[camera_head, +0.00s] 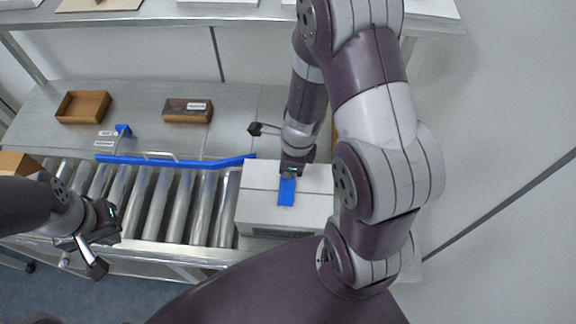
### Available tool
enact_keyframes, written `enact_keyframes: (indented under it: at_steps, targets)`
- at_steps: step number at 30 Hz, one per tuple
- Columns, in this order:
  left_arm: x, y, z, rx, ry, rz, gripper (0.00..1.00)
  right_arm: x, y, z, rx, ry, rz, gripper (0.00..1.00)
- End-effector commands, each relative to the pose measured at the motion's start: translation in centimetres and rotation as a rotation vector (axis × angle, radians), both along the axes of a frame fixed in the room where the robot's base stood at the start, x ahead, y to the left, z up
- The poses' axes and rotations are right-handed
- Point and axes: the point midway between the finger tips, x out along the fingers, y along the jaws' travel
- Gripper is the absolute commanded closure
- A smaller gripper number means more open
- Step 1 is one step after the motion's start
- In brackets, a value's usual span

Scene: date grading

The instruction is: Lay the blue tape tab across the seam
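The blue tape tab (286,193) is at the top of a white carton (258,208), running from the far side toward the near side. It crosses the thin seam line on the carton's top; whether it lies flat all along cannot be told. My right gripper (291,171) points down at the tab's far end, touching or just above it. Its fingers are mostly hidden by its own body, so its grip is unclear. My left gripper (112,222) is over the left part of the rollers, away from the carton; its fingers do not show clearly.
The carton stands at the right end of the roller conveyor (170,205). A blue guide rail (175,162) runs along the rollers' far side. Behind it, an open brown box (83,107) and a labelled brown box (187,111) stand on the metal table (235,105). A shelf is above.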

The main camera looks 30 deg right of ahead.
Motion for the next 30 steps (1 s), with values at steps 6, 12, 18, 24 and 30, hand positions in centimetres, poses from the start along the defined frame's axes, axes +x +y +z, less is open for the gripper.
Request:
enact_keyframes:
  at_steps: [6,12,18,24,30]
  targets:
    - [-0.01,0.0,-0.28,0.0,0.0,0.0,1.0,0.03,0.01,-0.4,-0.001,-0.001,0.001,1.0]
    - [0.0,0.0,-0.25,0.0,0.0,0.0,1.0,0.03,0.01,-0.37,-0.001,-0.001,0.001,1.0]
    - [0.0,0.0,-0.25,0.0,0.0,0.0,1.0,0.02,0.02,-0.38,0.0,0.0,0.001,0.68]
    - [0.0,0.0,-0.25,0.0,0.0,0.0,1.0,0.02,0.02,-0.38,0.0,0.0,0.001,0.74]
    - [0.0,0.0,-0.22,0.0,0.0,0.0,1.0,0.02,0.01,-0.35,0.0,0.0,0.0,0.74]
